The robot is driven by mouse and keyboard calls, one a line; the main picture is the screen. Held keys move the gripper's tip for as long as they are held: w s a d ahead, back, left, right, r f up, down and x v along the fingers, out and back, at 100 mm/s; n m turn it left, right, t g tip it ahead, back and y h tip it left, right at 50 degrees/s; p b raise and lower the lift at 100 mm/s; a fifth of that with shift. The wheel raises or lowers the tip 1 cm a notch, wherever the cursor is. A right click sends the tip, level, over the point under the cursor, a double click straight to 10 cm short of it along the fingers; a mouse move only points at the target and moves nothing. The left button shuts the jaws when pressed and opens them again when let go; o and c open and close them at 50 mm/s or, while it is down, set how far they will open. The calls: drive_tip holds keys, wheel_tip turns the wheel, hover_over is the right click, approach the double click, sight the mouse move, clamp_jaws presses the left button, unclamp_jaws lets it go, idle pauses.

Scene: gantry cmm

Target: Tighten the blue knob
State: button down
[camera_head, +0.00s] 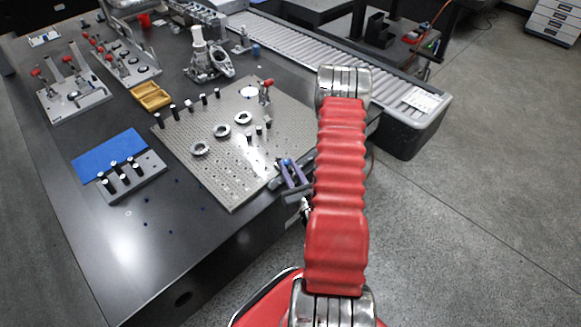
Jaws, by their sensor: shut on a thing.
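My gripper (287,164) shows at the right edge of the perforated metal plate, just left of my red arm. Its two bluish-grey fingers point away from me toward the plate, and the arm hides part of the wrist. The fingers are shut on a small blue thing at their tips, which looks like the blue knob (286,161).
The perforated plate (225,185) on the dark table carries several rings, black pins and a red-topped clamp (266,88). A pin block (130,178), blue mat (105,152) and yellow tray (150,96) lie left. A roller conveyor (310,55) runs behind. Floor is clear at right.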

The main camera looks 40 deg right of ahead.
drive_tip(key=shift+w+a+m+h, duration=0.1)
drive_tip(key=shift+m+h, duration=0.3)
drive_tip(key=shift+h, duration=0.1)
drive_tip(key=c, duration=1.6)
unclamp_jaws()
drive_tip(key=shift+o, duration=0.2)
